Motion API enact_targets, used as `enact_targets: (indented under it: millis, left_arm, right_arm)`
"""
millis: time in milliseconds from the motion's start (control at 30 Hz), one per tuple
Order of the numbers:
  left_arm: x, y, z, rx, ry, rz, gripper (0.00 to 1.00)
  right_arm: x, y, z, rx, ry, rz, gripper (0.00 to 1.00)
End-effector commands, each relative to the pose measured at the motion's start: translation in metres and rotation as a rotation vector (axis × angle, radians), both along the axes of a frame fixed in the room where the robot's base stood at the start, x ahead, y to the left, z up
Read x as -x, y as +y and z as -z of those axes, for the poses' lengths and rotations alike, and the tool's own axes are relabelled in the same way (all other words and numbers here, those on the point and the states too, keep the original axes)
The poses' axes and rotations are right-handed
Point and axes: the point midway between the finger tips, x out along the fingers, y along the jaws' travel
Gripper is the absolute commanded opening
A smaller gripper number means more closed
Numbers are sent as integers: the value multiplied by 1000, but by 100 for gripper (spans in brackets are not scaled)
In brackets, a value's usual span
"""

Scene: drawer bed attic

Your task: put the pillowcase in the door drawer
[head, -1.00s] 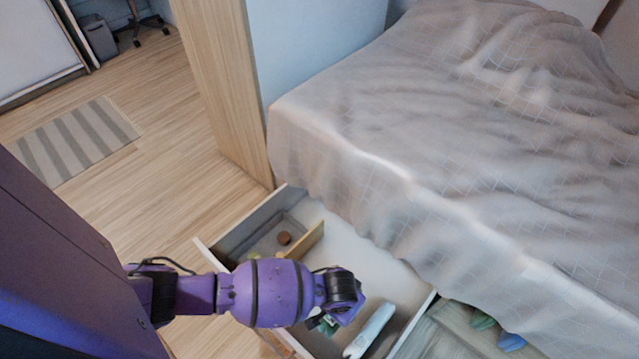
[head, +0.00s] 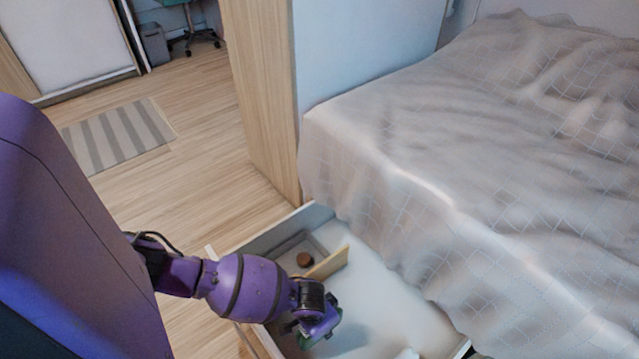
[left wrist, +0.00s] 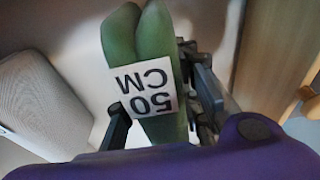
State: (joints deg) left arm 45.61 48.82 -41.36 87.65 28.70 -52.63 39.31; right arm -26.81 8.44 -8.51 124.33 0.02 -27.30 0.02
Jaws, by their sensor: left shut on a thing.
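A green rolled cloth with a white "50 CM" label, which looks like the pillowcase (left wrist: 153,45), is in the left wrist view. My left gripper (left wrist: 162,108) is shut on it, with a dark finger on each side. In the head view my left gripper (head: 316,328) is over the open drawer (head: 385,290), in front of a wooden divider. The arm hides most of the cloth there. I cannot tell whether the cloth touches the drawer floor. My right gripper is not in view.
The wooden divider (head: 328,263) sets off a left compartment holding a small brown round thing (head: 304,260). A pale grey roll (left wrist: 38,100) lies beside the cloth in the wrist view. The bed (head: 480,180) stands behind and right. The drawer's middle floor is bare.

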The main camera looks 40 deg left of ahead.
Motion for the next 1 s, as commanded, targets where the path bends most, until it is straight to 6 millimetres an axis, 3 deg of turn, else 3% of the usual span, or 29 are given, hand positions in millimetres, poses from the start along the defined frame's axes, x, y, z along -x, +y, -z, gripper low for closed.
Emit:
enact_targets:
  millis: [167,300,733,767,900,1000]
  left_arm:
    - [-2,17,22,-4,3,-2,2]
    - [-3,14,46,0,3,-1,2]
    - [-3,15,51,-1,0,-2,2]
    - [-3,15,51,-1,0,-1,33]
    - [-3,15,51,-1,0,-1,50]
    - [-3,15,51,-1,0,-1,50]
  right_arm:
    - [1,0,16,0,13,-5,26]
    - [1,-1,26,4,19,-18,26]
    - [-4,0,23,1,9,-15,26]
    - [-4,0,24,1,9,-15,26]
    - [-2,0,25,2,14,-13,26]
    - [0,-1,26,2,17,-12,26]
